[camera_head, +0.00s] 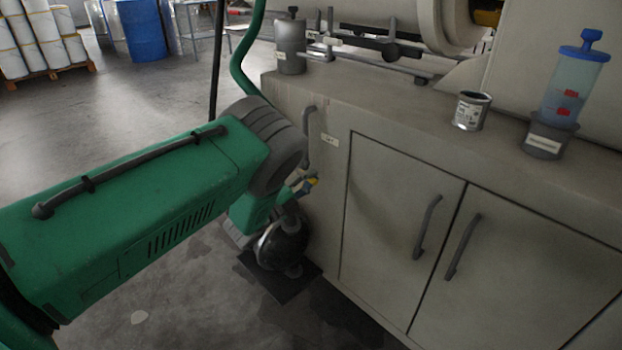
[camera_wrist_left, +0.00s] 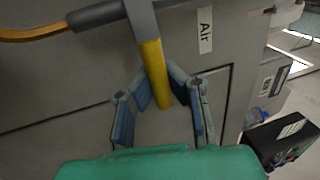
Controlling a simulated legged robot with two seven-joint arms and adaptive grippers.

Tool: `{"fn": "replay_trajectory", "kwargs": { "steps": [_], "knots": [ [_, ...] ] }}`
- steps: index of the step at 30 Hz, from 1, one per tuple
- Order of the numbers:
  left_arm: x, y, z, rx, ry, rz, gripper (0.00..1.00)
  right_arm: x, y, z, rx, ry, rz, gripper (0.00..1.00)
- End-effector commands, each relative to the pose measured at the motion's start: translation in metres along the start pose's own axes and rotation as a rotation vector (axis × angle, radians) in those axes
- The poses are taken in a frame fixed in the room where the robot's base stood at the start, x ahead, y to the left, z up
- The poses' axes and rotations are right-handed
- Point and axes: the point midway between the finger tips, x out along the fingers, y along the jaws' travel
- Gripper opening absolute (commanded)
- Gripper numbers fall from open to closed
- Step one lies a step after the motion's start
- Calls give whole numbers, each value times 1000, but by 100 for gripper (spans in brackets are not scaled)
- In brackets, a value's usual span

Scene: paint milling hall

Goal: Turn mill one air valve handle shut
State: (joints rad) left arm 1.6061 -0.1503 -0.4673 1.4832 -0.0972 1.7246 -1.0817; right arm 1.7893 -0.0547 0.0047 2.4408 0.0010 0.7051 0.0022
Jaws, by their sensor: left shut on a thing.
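The air valve handle (camera_wrist_left: 153,62) is a yellow-sleeved bar on a grey stem, below a grey pipe in the left wrist view. It points down and slightly right in that picture. A white "Air" label (camera_wrist_left: 205,30) is on the panel beside it. My left gripper (camera_wrist_left: 160,86) has its blue-padded fingers shut on the lower part of the yellow handle. In the head view my left gripper (camera_head: 304,187) is at the cabinet's left end, with a small yellow bit of the handle (camera_head: 313,181) showing; my arm partly hides this area. My right gripper is in neither view.
The grey cabinet (camera_head: 395,215) has two doors with protruding bar handles. On top stand a grey canister (camera_head: 290,45), a small can (camera_head: 471,111) and a blue-lidded clear container (camera_head: 574,85). A yellow hose (camera_wrist_left: 35,32) joins the pipe. Open floor (camera_head: 150,95) lies left.

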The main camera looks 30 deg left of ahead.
Motion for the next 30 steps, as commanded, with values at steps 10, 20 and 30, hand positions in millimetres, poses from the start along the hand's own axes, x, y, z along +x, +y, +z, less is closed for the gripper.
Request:
{"fn": "replay_trajectory", "kwargs": {
  "steps": [10,20,30],
  "knots": [
    [-6,8,-1,6,1,17,0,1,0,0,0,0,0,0],
    [-4,6,-1,7,1,12,35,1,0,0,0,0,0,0],
    [-16,5,0,8,0,10,35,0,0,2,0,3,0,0]
  ]
}}
